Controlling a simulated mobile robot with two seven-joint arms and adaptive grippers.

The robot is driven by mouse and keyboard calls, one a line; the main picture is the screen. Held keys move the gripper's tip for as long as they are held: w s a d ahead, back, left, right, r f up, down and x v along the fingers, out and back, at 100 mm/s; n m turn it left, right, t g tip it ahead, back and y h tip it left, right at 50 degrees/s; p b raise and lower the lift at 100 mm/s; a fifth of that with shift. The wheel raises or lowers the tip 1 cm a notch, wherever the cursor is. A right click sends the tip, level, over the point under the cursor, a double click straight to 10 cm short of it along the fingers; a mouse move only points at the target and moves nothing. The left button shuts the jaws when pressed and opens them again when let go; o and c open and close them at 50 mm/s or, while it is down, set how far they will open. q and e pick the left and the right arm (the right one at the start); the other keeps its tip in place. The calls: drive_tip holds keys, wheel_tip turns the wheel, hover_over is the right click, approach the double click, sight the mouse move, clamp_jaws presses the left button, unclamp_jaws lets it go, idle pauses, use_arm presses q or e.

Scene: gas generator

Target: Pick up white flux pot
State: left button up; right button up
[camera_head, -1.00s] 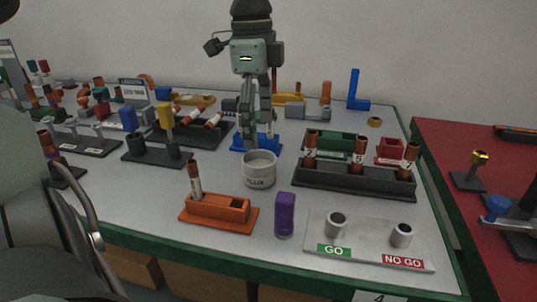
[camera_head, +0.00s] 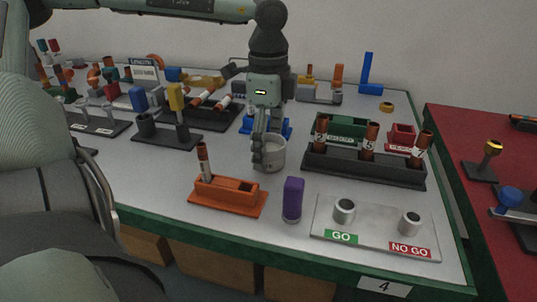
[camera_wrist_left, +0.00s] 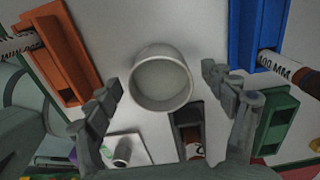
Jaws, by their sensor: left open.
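The white flux pot (camera_head: 275,154), a short round cup, stands upright on the table near its middle. In the left wrist view the pot (camera_wrist_left: 162,101) shows its open rim and pale inside, between and slightly beyond the fingertips. My left gripper (camera_head: 260,152) is open and pointing down at the pot. Its fingers hide the pot's left part in the head view. In the left wrist view the left gripper (camera_wrist_left: 164,82) has one finger on each side of the pot, with gaps visible. My right gripper is not in view.
An orange holder (camera_head: 228,199) with a brown tube and a purple block (camera_head: 292,200) stand in front of the pot. A black rack (camera_head: 362,166) with tubes is at its right. A GO/NO GO plate (camera_head: 376,228) lies at the front right. A blue holder (camera_head: 283,127) is behind.

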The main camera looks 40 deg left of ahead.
use_arm(q)
drive_tip(key=c, duration=1.4)
drive_tip(key=shift+o, duration=0.2)
drive_tip(key=shift+r, duration=0.1)
